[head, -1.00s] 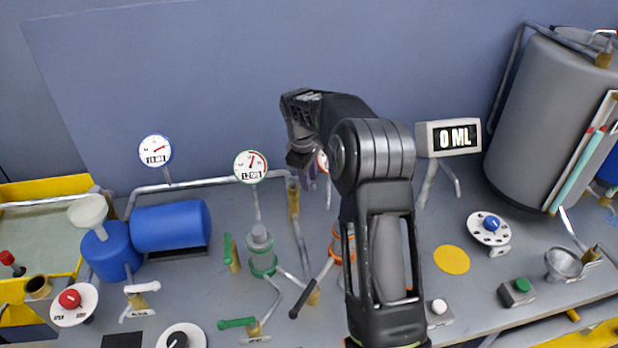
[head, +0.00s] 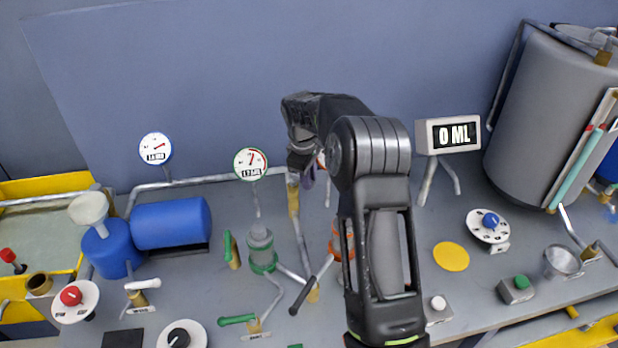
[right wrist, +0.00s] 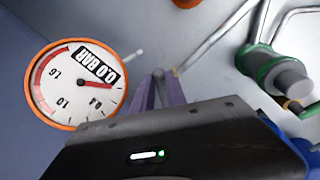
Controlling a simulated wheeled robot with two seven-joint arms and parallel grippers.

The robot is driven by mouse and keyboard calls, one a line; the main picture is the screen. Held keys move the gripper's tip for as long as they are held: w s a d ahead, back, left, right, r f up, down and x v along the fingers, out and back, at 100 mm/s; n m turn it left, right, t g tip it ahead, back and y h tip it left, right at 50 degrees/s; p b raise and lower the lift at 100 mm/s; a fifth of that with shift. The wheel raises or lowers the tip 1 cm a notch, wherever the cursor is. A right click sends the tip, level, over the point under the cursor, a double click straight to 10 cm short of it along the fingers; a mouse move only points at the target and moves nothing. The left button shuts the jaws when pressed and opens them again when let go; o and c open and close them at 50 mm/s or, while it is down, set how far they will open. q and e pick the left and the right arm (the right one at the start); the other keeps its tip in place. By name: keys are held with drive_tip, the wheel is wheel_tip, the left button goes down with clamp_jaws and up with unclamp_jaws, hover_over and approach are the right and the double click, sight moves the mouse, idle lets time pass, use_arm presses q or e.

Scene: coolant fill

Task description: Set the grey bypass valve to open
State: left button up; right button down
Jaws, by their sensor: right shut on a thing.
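My right gripper (head: 306,174) reaches down at the far end of the bench, beside an upright brass valve body (head: 293,196) on a grey pipe. In the right wrist view its purple fingers (right wrist: 160,92) are close together, shut on a thin grey part that I take to be the bypass valve's handle. The fingers and wrist hide most of that handle, so its exact angle cannot be told. A second valve with a dark lever (head: 312,285) stands nearer the front. My left gripper is in neither view.
An orange-rimmed gauge (right wrist: 76,84) reading 0.0 BAR is close to the fingers. A green-collared grey fitting (head: 261,248) and a green-rimmed gauge (head: 251,163) stand left of my arm. A display (head: 448,134) reads 0 ML. Bench around the yellow disc (head: 451,257) is clear.

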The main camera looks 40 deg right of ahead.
drive_tip(key=shift+a+m, duration=0.15)
drive_tip(key=shift+m, duration=0.15)
drive_tip(key=a+m, duration=0.1)
drive_tip(key=m, duration=0.2)
drive_tip(key=a+m+g, duration=0.1)
drive_tip(key=a+m, duration=0.1)
drive_tip(key=m, duration=0.1)
drive_tip(key=a+m, duration=0.1)
drive_tip(key=m, duration=0.3)
drive_tip(key=shift+w+a+r+g, duration=0.1)
drive_tip(key=shift+w+a+g, duration=0.15)
drive_tip(key=shift+w+g, duration=0.15)
idle(0.5)
drive_tip(key=c, duration=1.6)
unclamp_jaws()
drive_tip(key=shift+w+a+r, duration=0.1)
drive_tip(key=shift+a+r, duration=0.1)
drive_tip(key=shift+r, duration=1)
drive_tip(key=shift+w+a+r, duration=0.15)
drive_tip(key=shift+a+r, duration=0.1)
drive_tip(key=shift+r, duration=1)
drive_tip(key=shift+w+a+r, duration=0.1)
drive_tip(key=shift+a+r, duration=0.1)
drive_tip(key=shift+r, duration=1)
